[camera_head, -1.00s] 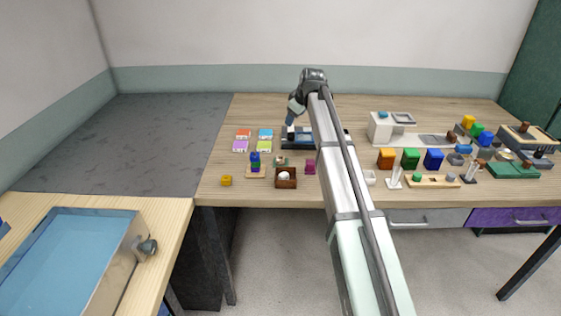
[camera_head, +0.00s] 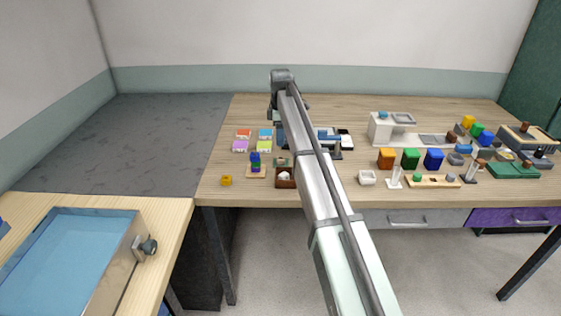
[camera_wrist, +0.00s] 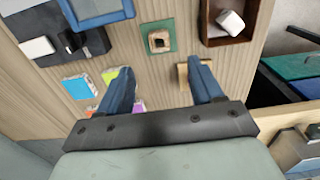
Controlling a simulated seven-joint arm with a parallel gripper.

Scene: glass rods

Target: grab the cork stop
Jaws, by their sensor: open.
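A small tan-brown block with a dark centre (camera_wrist: 159,41) sits on a green square pad (camera_wrist: 152,27) in the wrist view. It looks like the cork stop, but I cannot be sure. In the wrist view the block appears above the gap between the fingertips, apart from both. In the head view my arm and wrist hide most of the gripper.
A brown box (camera_wrist: 210,38) holds a white block (camera_wrist: 231,22) beside the pad. Coloured tiles (camera_head: 264,146) and a wooden base with stacked blocks (camera_head: 255,165) lie left of it. A dark stand (camera_wrist: 86,45) is nearby. Many other items crowd the table's right side.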

